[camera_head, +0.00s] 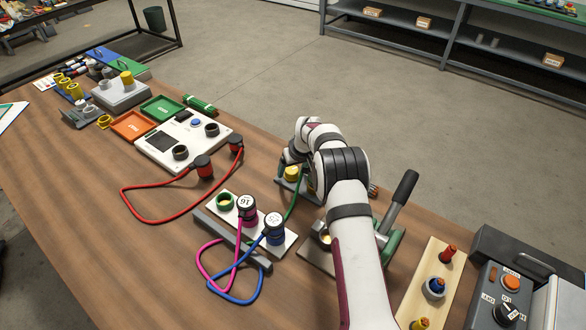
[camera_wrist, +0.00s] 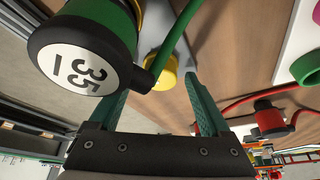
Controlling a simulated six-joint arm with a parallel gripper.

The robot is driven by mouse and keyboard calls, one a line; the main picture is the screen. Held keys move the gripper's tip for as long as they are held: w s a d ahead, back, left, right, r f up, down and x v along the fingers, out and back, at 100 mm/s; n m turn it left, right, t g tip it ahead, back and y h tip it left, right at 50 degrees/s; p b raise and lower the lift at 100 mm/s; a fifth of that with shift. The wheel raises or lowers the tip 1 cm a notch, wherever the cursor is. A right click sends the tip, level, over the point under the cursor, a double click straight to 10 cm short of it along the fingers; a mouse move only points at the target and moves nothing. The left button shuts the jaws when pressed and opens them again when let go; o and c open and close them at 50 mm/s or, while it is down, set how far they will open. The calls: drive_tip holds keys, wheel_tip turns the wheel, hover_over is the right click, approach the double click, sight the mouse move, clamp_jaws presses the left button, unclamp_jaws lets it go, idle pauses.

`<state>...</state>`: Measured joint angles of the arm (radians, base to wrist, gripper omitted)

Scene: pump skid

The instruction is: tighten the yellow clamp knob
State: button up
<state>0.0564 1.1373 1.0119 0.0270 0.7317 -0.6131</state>
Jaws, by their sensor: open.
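A yellow knob (camera_head: 291,173) sits on a grey block just left of my arm in the head view. In the wrist view a yellow round part (camera_wrist: 166,74) shows between and beyond my fingers, partly covered by a green connector. My gripper (camera_wrist: 157,88) is open, with two green fingers spread and nothing seen held between them. In the head view my own arm hides the gripper. The gap between the fingers and the knob cannot be judged.
A green connector with a black collar and white label (camera_wrist: 85,68) hangs close beside my left finger, with a green cable (camera_wrist: 176,38). A white strip (camera_head: 289,238) with numbered plugs lies nearby. A black-handled lever (camera_head: 402,190) stands right of my arm. The wood at front left is clear.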

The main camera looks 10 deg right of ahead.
clamp_jaws()
drive_tip(key=shift+m+h, duration=0.6)
drive_tip(key=shift+m, duration=0.9)
unclamp_jaws()
drive_tip(key=shift+a, duration=0.1)
drive_tip(key=v, duration=1.5)
drive_tip(key=shift+s+r, duration=0.25)
drive_tip(key=shift+r, duration=0.1)
